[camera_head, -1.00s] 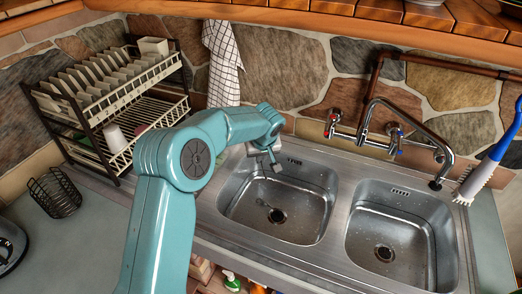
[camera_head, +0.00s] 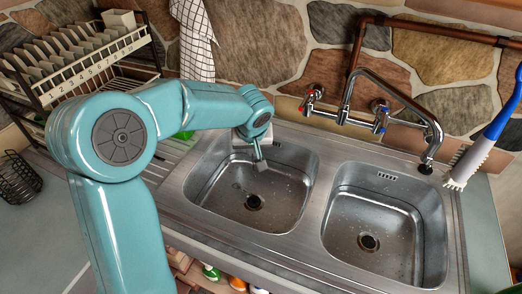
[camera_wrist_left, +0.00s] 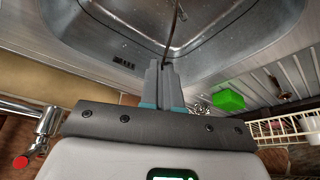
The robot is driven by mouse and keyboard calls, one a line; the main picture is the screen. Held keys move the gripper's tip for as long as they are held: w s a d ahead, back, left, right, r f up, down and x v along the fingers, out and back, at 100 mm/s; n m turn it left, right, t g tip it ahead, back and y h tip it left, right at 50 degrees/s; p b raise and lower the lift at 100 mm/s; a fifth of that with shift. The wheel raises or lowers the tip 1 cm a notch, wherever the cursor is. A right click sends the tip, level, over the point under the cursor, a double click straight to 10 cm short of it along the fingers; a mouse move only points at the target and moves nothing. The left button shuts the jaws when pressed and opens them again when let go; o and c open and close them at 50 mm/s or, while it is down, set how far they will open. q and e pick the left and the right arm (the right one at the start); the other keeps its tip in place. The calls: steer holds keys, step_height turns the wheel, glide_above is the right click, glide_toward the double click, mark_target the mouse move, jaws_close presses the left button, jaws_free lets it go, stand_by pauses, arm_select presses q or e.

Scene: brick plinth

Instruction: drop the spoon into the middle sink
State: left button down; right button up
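My left gripper (camera_head: 260,153) hangs over the back part of the middle sink (camera_head: 202,168), the left one of two large basins in the head view. In the left wrist view its fingers (camera_wrist_left: 166,82) are close together. A thin dark stem, seemingly the spoon's handle (camera_wrist_left: 174,32), runs out from between the fingertips over the basin and leaves the top of the picture. A small mark lies near the basin's drain in the head view, too small to identify. My right gripper is in no view.
A second basin (camera_head: 400,262) lies to the right. The faucet (camera_head: 385,85) with red and blue taps stands behind. The dish rack (camera_head: 85,70) and checked towel (camera_head: 195,40) are at the left. A green block (camera_wrist_left: 228,98) lies beside the basin. A blue-handled brush (camera_head: 490,140) stands at the right.

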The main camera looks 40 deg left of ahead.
arm_select(q)
steer(key=f, duration=0.1)
steer(key=f+b, duration=0.1)
steer(key=f, duration=0.1)
steer(key=f+b, duration=0.1)
steer(key=f, duration=0.1)
steer(key=shift+s+a+f, duration=0.2)
steer(key=shift+s+f, duration=0.05)
steer(key=c, duration=1.4)
jaws_free()
steer(key=shift+d, duration=0.1)
steer(key=shift+o, duration=0.5)
steer(key=shift+w, duration=0.15)
